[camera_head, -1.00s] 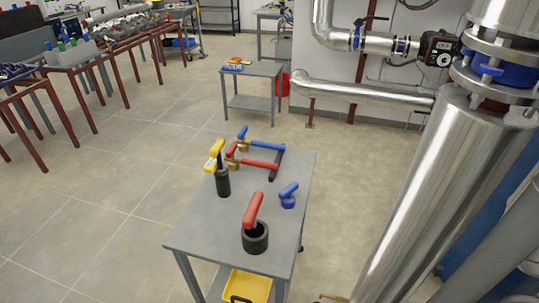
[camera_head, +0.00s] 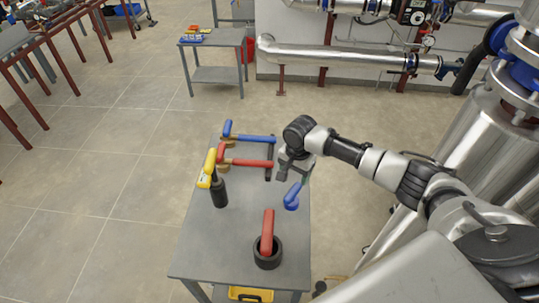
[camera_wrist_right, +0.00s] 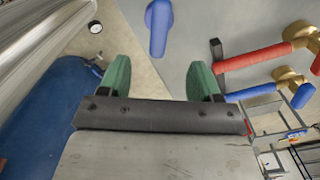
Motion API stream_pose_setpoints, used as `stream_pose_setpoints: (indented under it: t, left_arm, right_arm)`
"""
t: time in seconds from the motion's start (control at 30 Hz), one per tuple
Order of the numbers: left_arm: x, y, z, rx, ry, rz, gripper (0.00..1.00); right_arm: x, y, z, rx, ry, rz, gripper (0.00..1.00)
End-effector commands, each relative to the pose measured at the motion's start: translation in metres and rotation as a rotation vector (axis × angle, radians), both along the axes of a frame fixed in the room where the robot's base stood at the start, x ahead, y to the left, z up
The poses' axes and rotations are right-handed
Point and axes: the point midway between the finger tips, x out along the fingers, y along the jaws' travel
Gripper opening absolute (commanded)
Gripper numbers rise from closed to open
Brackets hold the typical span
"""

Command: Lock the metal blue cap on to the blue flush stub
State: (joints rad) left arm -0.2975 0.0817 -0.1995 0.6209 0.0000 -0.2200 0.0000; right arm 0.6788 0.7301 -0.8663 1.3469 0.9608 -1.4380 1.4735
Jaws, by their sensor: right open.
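The blue cap (camera_head: 291,198), with its raised blue handle, sits on the right side of the grey table (camera_head: 230,262). It also shows at the top of the right wrist view (camera_wrist_right: 158,24). My right gripper (camera_head: 284,172) is over the table's right side, just behind the cap in the head view. In the right wrist view its green fingers (camera_wrist_right: 158,78) are spread apart with nothing between them, and the cap is beyond them. I cannot make out which fitting is the blue flush stub. My left gripper is out of view.
A red-handled piece in a black ring (camera_head: 267,252) stands near the table's front. A yellow-handled black piece (camera_head: 219,192) stands left. Red (camera_head: 245,162) and blue (camera_head: 250,138) handled valves lie behind. Steel pipework (camera_head: 480,130) rises on the right.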

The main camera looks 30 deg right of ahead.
Motion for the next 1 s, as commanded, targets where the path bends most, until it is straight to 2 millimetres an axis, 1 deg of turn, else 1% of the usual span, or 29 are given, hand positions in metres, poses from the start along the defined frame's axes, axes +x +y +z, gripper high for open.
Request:
stream_pose_setpoints:
  t: [0.03,0.1,0.27,0.37,0.5,0.73,0.8,1.0]
  left_arm:
    - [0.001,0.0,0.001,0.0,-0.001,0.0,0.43]
    - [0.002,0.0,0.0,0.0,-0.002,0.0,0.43]
    - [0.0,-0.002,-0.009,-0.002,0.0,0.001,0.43]
    - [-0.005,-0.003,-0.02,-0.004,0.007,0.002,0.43]
    - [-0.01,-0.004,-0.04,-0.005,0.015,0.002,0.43]
    - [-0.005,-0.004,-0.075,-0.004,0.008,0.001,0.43]
    - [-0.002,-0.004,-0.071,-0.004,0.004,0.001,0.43]
    - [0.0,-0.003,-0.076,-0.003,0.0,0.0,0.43]
  right_arm:
    - [-0.001,-0.002,0.006,-0.005,0.01,-0.012,0.64]
    - [-0.001,-0.002,0.009,-0.006,0.015,-0.022,0.64]
    - [-0.001,-0.002,0.0,-0.006,0.016,-0.024,0.64]
    - [-0.001,-0.002,-0.009,-0.005,0.015,-0.023,0.64]
    - [-0.002,-0.002,-0.026,-0.006,0.015,-0.022,0.64]
    - [-0.001,-0.002,-0.054,-0.006,0.013,-0.021,0.64]
    - [-0.002,-0.001,-0.059,-0.004,0.016,-0.023,0.64]
    - [-0.002,-0.001,-0.084,-0.005,0.015,-0.022,0.64]
